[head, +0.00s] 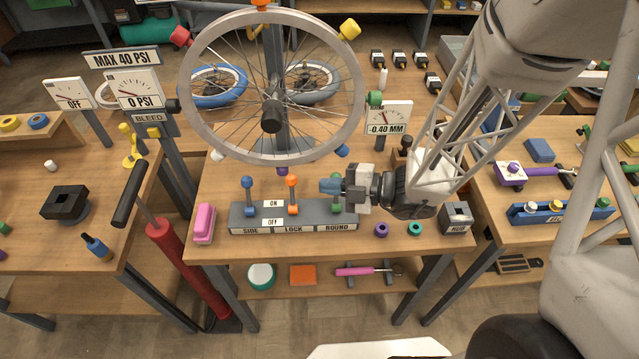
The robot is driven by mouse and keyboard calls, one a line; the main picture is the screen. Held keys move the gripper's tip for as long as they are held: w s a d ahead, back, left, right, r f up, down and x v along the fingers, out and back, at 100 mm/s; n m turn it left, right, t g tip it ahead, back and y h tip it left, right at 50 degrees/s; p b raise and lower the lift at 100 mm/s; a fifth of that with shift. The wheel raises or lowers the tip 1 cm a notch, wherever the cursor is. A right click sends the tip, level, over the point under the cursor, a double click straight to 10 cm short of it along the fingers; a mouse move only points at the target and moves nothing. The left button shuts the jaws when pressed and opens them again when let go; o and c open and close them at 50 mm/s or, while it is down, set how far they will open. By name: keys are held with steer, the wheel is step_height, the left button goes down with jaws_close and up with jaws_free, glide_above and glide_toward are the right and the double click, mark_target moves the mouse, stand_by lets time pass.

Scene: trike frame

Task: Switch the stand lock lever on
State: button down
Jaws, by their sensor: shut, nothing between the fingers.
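The stand lock lever (292,183) has an orange knob and stands in the middle of a grey lever box, above the LOCK label (293,229). Its knob is up beside the ON plate (273,203), which sits above the OFF plate (272,222). I cannot tell its exact tilt. My gripper (327,187) is shut and empty, with blue fingertips pointing left. It is to the right of the orange knob, with a small gap in the picture. It partly covers the green ROUND lever (337,207).
A blue SIDE lever (248,183) stands left of the lock lever. A spoked wheel (190,112) on a stand rises behind the box. A pink block (204,222) lies left; purple (381,230) and green rings (415,228) and a HUB block (456,217) lie right.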

steer(key=v, duration=0.6)
stand_by(0.4)
steer(key=shift+d+r, duration=0.1)
steer(key=shift+r, duration=0.05)
stand_by(0.5)
steer(key=s+r+n+g+h, duration=0.3)
steer(key=s+n+h, duration=0.1)
steer(key=n, duration=0.9)
steer(key=s+r+n+g+h, duration=0.3)
steer(key=s+r+n+h, duration=0.15)
steer(key=n, duration=0.85)
steer(key=s+d+r+n+t+h, duration=0.2)
steer(key=d+r+n+t+h, duration=0.2)
steer(key=n, duration=1.4)
steer(key=d+r+h, duration=0.3)
steer(key=d+r, duration=0.1)
steer(key=r, duration=0.2)
steer(key=shift+n, duration=0.4)
